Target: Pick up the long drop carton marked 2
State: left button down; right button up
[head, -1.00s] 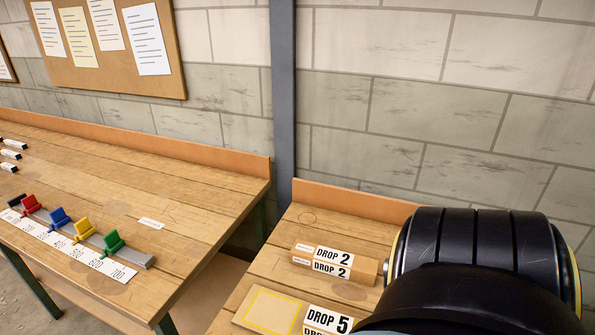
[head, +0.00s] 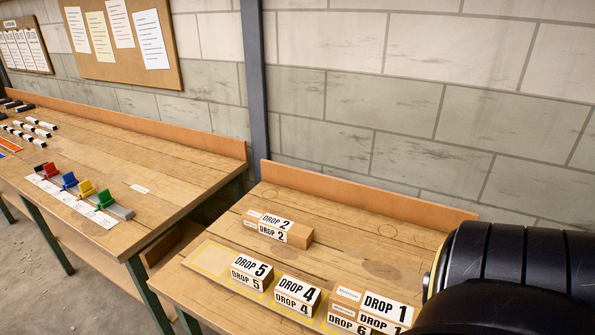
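The long carton marked DROP 2 (head: 298,236) lies on the right-hand wooden bench in the head view, behind the row of other cartons. It is a brown box with white labels on its top and front. Nothing is touching it. A black rounded part of my arm fills the lower right corner. Neither of my grippers shows in the view.
Cartons marked DROP 5 (head: 252,273), DROP 4 (head: 297,296) and DROP 1 (head: 388,306) stand along the front of the bench (head: 385,250), partly in a yellow outline. A DROP 6 label shows below DROP 1. A left bench (head: 170,180) holds coloured clips (head: 86,188). A post (head: 255,90) stands behind.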

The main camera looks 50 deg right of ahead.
aim_at(293, 233)
jog(key=z, duration=1.05)
jog(key=i, duration=0.2)
jog(key=z, duration=0.05)
